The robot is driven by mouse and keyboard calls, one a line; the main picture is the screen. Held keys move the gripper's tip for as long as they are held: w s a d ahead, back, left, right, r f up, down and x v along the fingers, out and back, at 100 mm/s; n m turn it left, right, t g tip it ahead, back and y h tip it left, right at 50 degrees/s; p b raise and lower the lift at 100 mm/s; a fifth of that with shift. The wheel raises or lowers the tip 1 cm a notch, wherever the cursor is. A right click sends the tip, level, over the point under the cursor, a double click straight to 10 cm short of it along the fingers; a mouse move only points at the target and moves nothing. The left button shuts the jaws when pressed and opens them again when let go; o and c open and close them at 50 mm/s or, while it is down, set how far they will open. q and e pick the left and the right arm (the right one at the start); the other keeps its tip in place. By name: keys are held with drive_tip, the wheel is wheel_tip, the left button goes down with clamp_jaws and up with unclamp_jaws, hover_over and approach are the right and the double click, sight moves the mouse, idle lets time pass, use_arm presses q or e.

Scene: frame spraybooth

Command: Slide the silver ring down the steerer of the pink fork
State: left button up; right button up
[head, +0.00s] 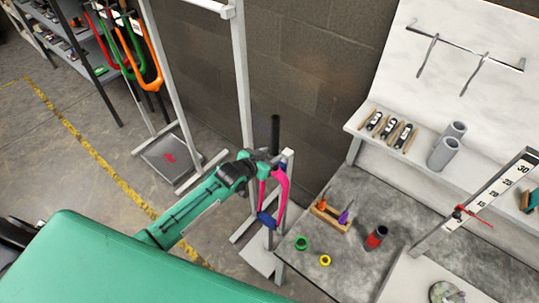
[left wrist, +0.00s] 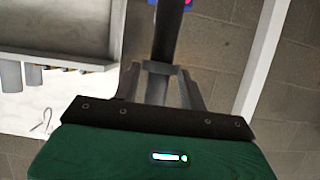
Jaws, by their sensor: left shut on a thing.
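The pink fork (head: 282,185) stands upright in a work stand, its dark steerer (head: 275,132) pointing up. Its steerer also shows in the left wrist view (left wrist: 167,32), with a bit of pink at the top edge. My left gripper (head: 266,158) is at the steerer just above the pink crown. In the left wrist view its fingers (left wrist: 157,72) close around the steerer on a small grey band, which looks like the silver ring (left wrist: 157,67). The fingers hide most of the ring, and in the head view I cannot make it out. My right gripper is not in view.
A workbench (head: 350,268) to the right holds a green ring (head: 301,243), a yellow ring (head: 325,260), a black and red canister (head: 376,237) and a tool block (head: 328,214). Grey cylinders (head: 447,147) stand on a shelf. Colourful forks (head: 150,55) hang on a rack at left.

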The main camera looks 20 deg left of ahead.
use_arm(q)
drive_tip(key=shift+f+b, duration=1.15)
drive_tip(key=shift+f, duration=0.85)
drive_tip(key=shift+f+b, duration=0.4)
drive_tip(key=shift+f, duration=0.45)
idle(1.1)
drive_tip(key=o, duration=1)
drive_tip(key=shift+o, duration=0.2)
drive_tip(key=shift+s, duration=0.1)
drive_tip(key=b+v, duration=0.2)
drive_tip(key=v, duration=1.1)
drive_tip(key=shift+s+r, duration=0.2)
drive_tip(key=shift+s, duration=0.05)
